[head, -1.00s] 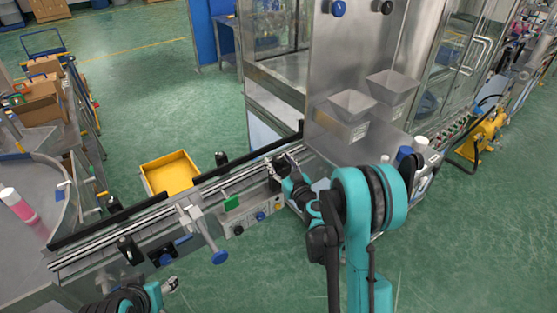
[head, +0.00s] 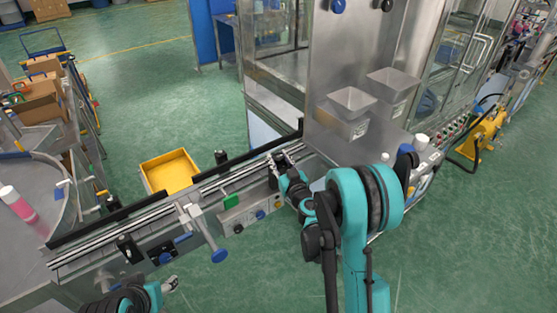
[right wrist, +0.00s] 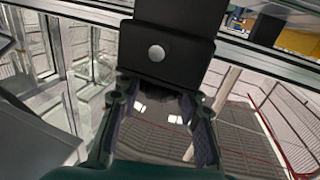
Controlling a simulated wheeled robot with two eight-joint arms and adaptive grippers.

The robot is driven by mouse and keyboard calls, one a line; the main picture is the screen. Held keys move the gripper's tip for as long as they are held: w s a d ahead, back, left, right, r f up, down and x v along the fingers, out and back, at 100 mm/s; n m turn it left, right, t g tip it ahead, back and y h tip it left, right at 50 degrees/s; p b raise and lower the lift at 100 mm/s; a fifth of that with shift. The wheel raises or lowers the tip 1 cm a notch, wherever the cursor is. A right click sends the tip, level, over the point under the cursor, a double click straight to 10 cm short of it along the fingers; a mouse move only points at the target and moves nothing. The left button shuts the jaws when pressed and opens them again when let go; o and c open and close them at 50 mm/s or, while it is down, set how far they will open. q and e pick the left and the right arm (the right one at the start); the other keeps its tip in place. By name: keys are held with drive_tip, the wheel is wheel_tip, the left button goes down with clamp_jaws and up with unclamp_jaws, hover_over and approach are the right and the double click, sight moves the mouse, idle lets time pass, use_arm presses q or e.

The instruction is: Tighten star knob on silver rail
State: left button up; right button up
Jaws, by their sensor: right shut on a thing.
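The silver rail (head: 85,254) runs along the conveyor from lower left to the steel machine, with black guide strips beside it. My right gripper (head: 280,161) is at the rail's machine end. In the right wrist view, the fingers of my right gripper (right wrist: 160,128) are spread around a dark knob-like part (right wrist: 158,88) below a black bracket (right wrist: 170,40) with a round silver bolt head. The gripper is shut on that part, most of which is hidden. My left gripper (head: 170,284) is low at the left, apart from the rail; its opening is unclear.
A yellow bin (head: 170,172) stands behind the conveyor. The steel machine (head: 355,80) rises beyond the right gripper.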

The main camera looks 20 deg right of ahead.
sight(278, 156)
drive_tip(key=m+h+b, duration=0.1)
drive_tip(key=m+h, duration=0.1)
drive_tip(key=h, duration=0.1)
drive_tip(key=m+h+b, duration=0.1)
drive_tip(key=h, duration=0.2)
drive_tip(key=shift+a+f+m+g, duration=0.1)
drive_tip(key=shift+a+m+g, duration=0.1)
drive_tip(key=shift+m+g, duration=0.15)
drive_tip(key=m+g+h+b, duration=0.1)
drive_tip(key=m+h, duration=0.1)
drive_tip(key=h, duration=0.1)
drive_tip(key=shift+m+h, duration=0.35)
drive_tip(key=shift+h, duration=0.05)
drive_tip(key=shift+d+m+g+h+b, duration=0.1)
drive_tip(key=shift+m+g+h+b, duration=0.3)
drive_tip(key=shift+m+g+h, duration=1.3)
drive_tip(key=shift+h, duration=0.5)
drive_tip(key=shift+d, duration=0.1)
drive_tip(key=o, duration=1.2)
drive_tip(key=shift+r, duration=0.2)
wheel_tip(278, 156, up, 10)
drive_tip(key=shift+f, duration=0.1)
